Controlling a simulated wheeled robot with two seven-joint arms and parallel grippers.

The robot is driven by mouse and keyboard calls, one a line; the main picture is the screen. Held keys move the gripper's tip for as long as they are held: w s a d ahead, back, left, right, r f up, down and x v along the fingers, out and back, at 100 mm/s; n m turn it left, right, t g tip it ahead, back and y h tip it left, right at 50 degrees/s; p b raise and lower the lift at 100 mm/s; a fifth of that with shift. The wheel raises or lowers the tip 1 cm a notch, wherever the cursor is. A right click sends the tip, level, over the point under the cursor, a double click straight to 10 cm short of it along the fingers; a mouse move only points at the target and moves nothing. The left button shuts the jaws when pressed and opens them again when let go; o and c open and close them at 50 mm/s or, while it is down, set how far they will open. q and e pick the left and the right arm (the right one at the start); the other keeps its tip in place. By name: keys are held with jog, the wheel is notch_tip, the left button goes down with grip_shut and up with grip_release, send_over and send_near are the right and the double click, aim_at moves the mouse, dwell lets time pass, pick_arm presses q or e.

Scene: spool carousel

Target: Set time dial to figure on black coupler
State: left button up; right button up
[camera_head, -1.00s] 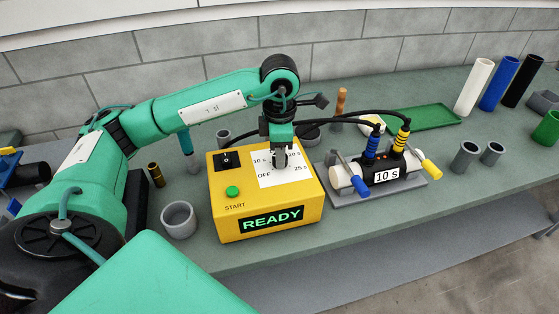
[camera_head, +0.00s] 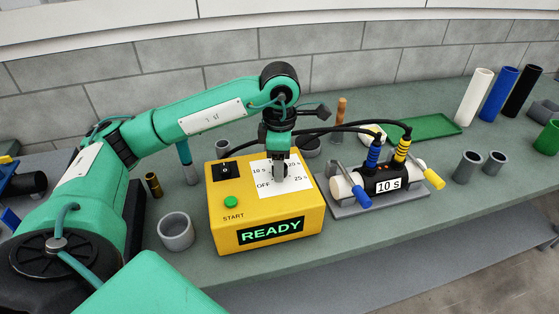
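The yellow timer box (camera_head: 218,225) stands on the bench, its display reading READY. Its white dial plate (camera_head: 292,188) shows 10 s, OFF and 25 s; the top right mark is covered by my gripper. My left gripper (camera_head: 279,172) points down at the middle of this plate. Its fingers hide the time dial, so the pointer's setting and the grip cannot be made out. The black coupler (camera_head: 372,178) to the right holds white pipe ends and bears the figure 10 s. My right gripper is not in view.
A green START button (camera_head: 231,202) and a black switch (camera_head: 226,171) sit on the box's left side. Blue and yellow plugs with black cables join the coupler. A grey cup (camera_head: 176,232) stands left of the box. Tubes and a green tray (camera_head: 425,128) lie right and behind.

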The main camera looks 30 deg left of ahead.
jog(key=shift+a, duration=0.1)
pick_arm(q)
jog(key=shift+r, duration=0.25)
notch_tip(320, 180, up, 7)
notch_tip(320, 180, up, 6)
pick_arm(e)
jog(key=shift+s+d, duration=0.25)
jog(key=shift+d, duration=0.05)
pick_arm(q)
jog(key=shift+r, duration=0.1)
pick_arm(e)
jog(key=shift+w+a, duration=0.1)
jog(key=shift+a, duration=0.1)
